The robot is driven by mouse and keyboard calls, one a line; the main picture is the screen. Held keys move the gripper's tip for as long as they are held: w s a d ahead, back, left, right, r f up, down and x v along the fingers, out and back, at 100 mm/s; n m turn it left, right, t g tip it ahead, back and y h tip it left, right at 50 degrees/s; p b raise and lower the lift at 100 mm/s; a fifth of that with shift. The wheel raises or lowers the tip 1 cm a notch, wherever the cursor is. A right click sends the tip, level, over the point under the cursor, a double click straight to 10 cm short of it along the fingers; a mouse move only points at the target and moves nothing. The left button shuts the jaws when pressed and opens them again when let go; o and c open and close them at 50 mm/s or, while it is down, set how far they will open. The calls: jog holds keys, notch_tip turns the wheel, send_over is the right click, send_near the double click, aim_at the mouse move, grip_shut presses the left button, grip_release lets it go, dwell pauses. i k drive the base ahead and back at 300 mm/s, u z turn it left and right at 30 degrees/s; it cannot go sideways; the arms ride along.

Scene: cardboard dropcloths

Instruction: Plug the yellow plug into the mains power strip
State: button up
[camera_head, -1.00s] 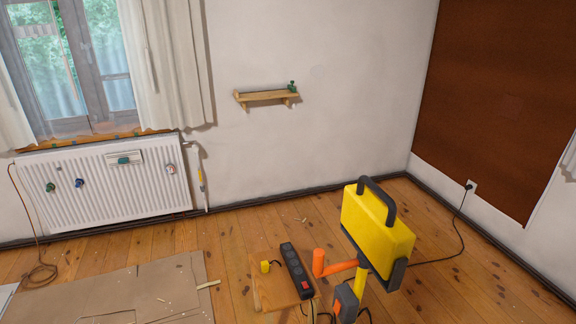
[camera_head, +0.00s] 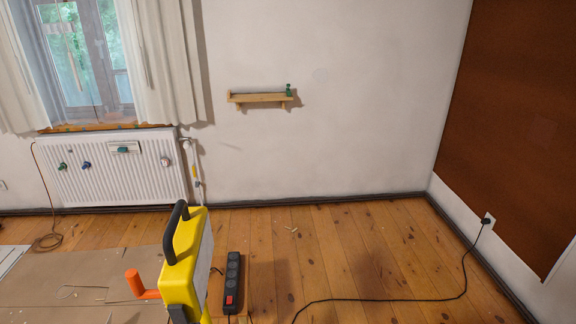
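The mains power strip (camera_head: 232,278) is black, with a row of round sockets and a red switch at its near end. It lies low in front of me, just right of a yellow work lamp (camera_head: 186,262). The sockets in view look empty. I cannot make out the yellow plug; the lamp seems to hide it. A short bit of dark cable (camera_head: 216,270) shows between the lamp and the strip. My gripper is not in view.
Cardboard (camera_head: 110,268) covers the floor at left. A black cable (camera_head: 400,299) runs to a wall socket (camera_head: 488,220) at right. Floorboards (camera_head: 330,250) right of the strip are mostly clear.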

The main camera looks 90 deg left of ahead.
aim_at(232, 288)
jog(key=i, duration=1.45)
jog(key=u, duration=2.9)
jog(key=i, duration=1.65)
jog(key=u, duration=2.45)
